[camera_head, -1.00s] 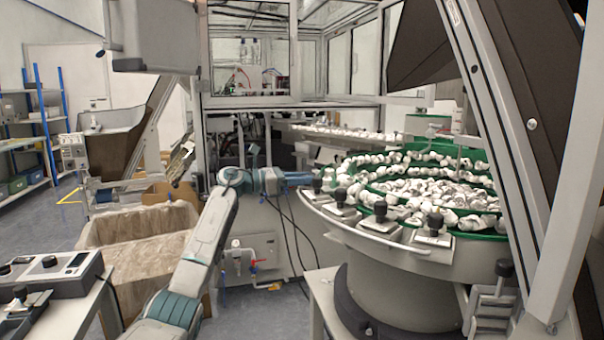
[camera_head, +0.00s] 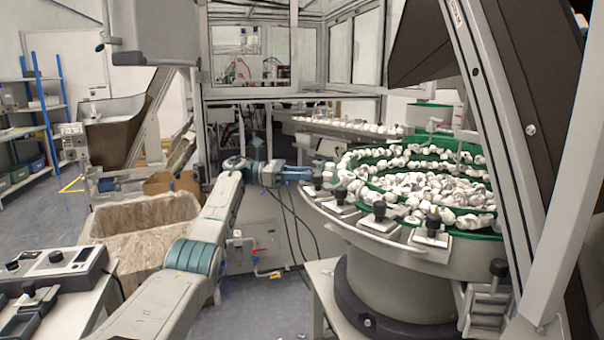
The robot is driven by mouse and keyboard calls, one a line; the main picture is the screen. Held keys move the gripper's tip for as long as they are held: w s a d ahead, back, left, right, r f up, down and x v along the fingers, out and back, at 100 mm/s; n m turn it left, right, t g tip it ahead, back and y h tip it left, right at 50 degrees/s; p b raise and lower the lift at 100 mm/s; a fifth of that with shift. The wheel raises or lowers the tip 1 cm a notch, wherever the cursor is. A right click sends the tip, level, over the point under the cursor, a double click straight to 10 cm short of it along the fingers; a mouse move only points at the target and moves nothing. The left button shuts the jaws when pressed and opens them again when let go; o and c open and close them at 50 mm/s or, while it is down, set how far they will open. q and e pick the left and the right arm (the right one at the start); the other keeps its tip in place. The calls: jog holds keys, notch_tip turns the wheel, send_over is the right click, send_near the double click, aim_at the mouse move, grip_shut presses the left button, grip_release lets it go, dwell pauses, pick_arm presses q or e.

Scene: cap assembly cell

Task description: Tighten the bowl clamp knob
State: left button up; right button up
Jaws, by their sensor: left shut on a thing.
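The feeder bowl (camera_head: 400,240) stands at the right, full of white caps. Several clamps with black knobs sit along its front rim, including one knob (camera_head: 379,209) near the middle and one (camera_head: 433,222) farther right. My left arm reaches across from the lower left. My left gripper (camera_head: 308,175) is at the leftmost clamp knob (camera_head: 318,179) on the rim and is shut on it. The fingers are small here, and their exact hold on the knob is partly hidden. My right gripper is not in view.
A bench with a control box (camera_head: 55,268) is at the lower left. Dark cables (camera_head: 292,225) hang below the gripper. A slanted grey frame post (camera_head: 500,130) stands at the right.

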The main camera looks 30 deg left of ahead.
pick_arm(q)
jog(key=shift+f, duration=0.1)
jog(key=o, duration=1)
jog(key=shift+c, duration=0.2)
jog(key=v, duration=1)
jog(key=shift+s+a, duration=0.2)
jog(key=shift+a, duration=0.1)
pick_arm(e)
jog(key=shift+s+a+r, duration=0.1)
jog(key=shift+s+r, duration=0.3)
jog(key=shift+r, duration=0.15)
